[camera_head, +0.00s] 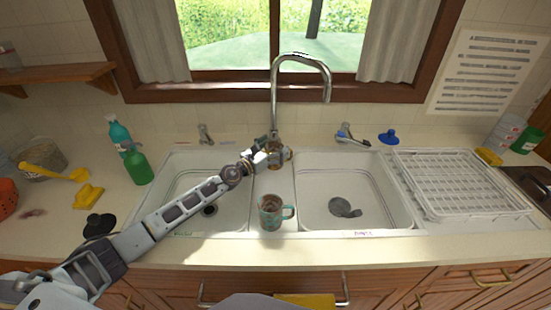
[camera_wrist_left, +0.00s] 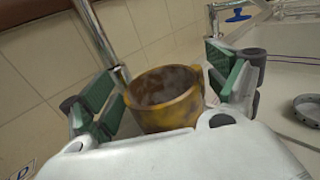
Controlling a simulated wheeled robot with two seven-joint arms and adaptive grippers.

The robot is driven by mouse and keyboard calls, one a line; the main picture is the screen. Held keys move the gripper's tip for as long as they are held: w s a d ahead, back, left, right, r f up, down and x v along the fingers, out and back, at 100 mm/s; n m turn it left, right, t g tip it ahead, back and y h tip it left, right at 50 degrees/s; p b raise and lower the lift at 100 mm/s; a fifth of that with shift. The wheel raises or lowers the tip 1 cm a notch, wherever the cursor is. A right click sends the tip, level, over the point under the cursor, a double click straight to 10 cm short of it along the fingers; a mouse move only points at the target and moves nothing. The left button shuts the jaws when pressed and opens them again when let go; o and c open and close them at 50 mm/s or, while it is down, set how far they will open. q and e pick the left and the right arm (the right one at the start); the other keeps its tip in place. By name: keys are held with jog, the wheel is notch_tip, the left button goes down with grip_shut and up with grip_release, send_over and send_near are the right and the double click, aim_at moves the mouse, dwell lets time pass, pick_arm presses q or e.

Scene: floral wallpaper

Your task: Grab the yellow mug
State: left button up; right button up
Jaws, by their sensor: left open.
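The yellow mug (camera_wrist_left: 165,108), mottled with brown and dark inside, stands upright between the two green-padded fingers of my left gripper (camera_wrist_left: 165,92) in the left wrist view. The fingers are open, one on each side of it, with a gap at the left; contact at the right is unclear. In the head view the mug (camera_head: 285,154) is small, beside the faucet base on the strip between the basins, partly hidden by my left gripper (camera_head: 263,156). My right gripper is not in view.
A teal patterned mug (camera_head: 271,213) stands on the divider's front part. The tall faucet (camera_head: 274,100) rises right behind the yellow mug. A dish rack (camera_head: 460,183) is at the right, a green bottle (camera_head: 137,164) at the left. The right basin (camera_head: 372,195) holds a drain strainer.

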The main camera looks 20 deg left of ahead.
pick_arm(q)
jog(key=shift+w, duration=0.1)
dwell(0.4)
jog(key=c, duration=1.7)
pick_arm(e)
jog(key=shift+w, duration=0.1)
pick_arm(q)
jog(key=shift+o, duration=0.2)
jog(key=shift+r, duration=0.25)
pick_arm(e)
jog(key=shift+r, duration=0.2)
pick_arm(q)
jog(key=shift+r+p, duration=0.3)
jog(key=shift+p, duration=0.2)
notch_tip(320, 180, up, 9)
jog(key=p, duration=0.7)
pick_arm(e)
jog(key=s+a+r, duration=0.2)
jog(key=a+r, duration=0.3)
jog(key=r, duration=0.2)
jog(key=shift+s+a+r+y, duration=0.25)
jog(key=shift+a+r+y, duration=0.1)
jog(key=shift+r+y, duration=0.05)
